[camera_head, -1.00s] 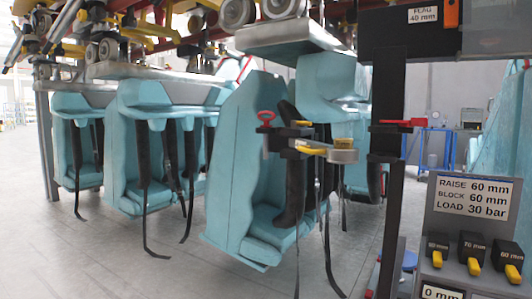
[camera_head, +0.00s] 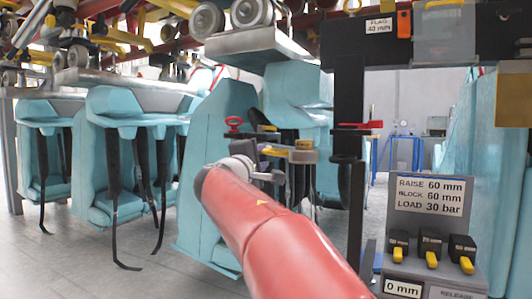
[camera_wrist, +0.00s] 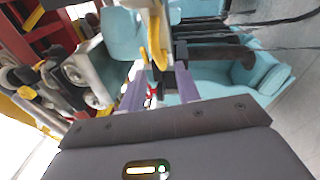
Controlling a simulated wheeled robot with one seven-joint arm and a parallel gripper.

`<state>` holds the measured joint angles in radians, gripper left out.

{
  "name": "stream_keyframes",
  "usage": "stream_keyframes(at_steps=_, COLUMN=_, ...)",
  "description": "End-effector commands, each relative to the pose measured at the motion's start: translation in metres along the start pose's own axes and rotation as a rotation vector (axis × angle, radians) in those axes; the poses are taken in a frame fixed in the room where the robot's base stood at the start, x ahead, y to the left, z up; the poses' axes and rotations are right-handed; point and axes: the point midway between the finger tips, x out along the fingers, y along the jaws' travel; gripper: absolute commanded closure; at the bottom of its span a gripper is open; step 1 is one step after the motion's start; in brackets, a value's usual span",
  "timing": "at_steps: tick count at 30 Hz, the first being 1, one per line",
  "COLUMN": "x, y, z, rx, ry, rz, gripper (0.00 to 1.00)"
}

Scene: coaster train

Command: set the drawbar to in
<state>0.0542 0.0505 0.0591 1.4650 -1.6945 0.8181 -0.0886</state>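A black bracket with yellow bars and a rounded grey end (camera_head: 302,156) stands out in front of the teal seats. It seems to be the drawbar fitting, but I cannot tell which part is the drawbar. A red handle (camera_head: 234,122) stands at its left. My red arm reaches up to it and hides its lower left part. In the wrist view, my gripper (camera_wrist: 161,68) has its two purple fingers apart. I see nothing clamped, and contact is unclear.
A dark post (camera_head: 349,90) with a red lever (camera_head: 362,125) stands right of the fitting. A control box with a sign (camera_head: 430,194) and several yellow-tipped levers is at the lower right. Teal seats (camera_head: 112,120) with dangling straps hang at left. Open floor (camera_head: 60,265) lies below them.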

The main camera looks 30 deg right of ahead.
Motion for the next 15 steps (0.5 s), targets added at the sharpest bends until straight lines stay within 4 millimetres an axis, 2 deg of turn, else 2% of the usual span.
stream_keyframes(at_steps=3, x=0.022, y=0.001, z=0.001, rx=-0.001, ry=-0.003, rz=-0.002, gripper=0.67)
stream_keyframes(at_steps=7, x=0.040, y=0.001, z=0.001, rx=0.000, ry=-0.003, rz=-0.003, gripper=0.67)
stream_keyframes(at_steps=15, x=0.052, y=0.000, z=0.001, rx=0.001, ry=0.000, rz=-0.002, gripper=0.67)
